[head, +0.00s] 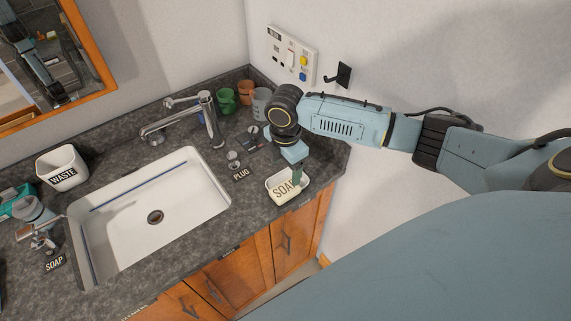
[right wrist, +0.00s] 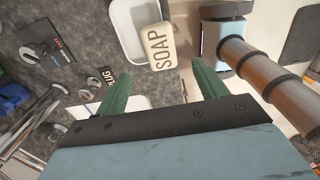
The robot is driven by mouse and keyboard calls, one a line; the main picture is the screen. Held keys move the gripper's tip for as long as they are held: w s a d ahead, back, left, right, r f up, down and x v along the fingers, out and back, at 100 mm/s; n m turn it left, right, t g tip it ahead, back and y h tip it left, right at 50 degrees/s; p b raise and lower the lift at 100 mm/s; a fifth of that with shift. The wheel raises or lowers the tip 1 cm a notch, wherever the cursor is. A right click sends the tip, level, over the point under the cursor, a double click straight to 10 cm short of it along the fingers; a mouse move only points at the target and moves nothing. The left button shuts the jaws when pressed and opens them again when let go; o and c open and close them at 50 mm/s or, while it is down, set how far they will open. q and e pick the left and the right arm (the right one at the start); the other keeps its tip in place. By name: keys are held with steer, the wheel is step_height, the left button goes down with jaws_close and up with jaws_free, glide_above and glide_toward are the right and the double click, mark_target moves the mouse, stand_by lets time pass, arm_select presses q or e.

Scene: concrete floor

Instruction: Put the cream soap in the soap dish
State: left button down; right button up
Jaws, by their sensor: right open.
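The cream soap (head: 285,189), a bar marked SOAP, lies at the white soap dish (head: 305,178) on the counter's right end. In the right wrist view the soap (right wrist: 160,46) overlaps one side of the dish (right wrist: 122,26); I cannot tell whether it lies fully inside or partly on the rim. My right gripper (head: 297,180) is just above the dish. Its green fingers (right wrist: 164,86) are apart with nothing between them, and the soap is beyond their tips. In the head view a finger hides part of the dish. My left gripper is not in view.
The white sink (head: 180,205) and metal tap (head: 180,122) are left of the dish. Green, orange and grey cups (head: 262,102) stand in the back corner. A waste bin (head: 62,168) stands at the left. The wall with a switch panel (head: 291,55) is behind my right arm.

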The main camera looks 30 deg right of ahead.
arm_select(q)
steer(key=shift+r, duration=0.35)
arm_select(e)
step_height(320, 180, up, 4)
steer(key=shift+f, duration=0.15)
